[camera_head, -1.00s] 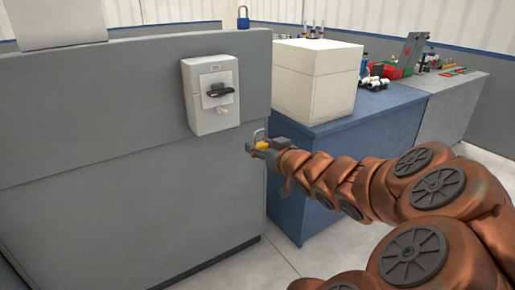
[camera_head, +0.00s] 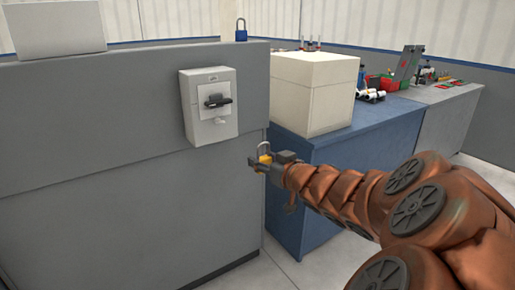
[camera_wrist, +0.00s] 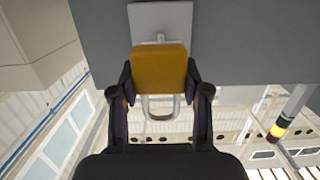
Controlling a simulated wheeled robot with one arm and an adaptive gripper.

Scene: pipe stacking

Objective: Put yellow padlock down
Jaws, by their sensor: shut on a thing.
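The yellow padlock (camera_head: 264,158) is held between the fingers of my gripper (camera_head: 268,163), with its metal shackle pointing up. In the wrist view the yellow body of the padlock (camera_wrist: 160,66) sits between the two dark fingers (camera_wrist: 160,88), and part of its shackle shows below the body. My gripper is in the air in front of the grey cabinet, below and to the right of the switch box (camera_head: 209,106). The padlock is apart from the switch box. A blue padlock (camera_head: 241,30) stands on top of the grey cabinet.
The grey cabinet (camera_head: 110,190) fills the left side, with a white box (camera_head: 57,28) on top. A blue bench (camera_head: 385,128) behind my arm bears a large cream box (camera_head: 311,92). Tools and bins lie farther right. Some bare floor (camera_head: 300,270) shows below.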

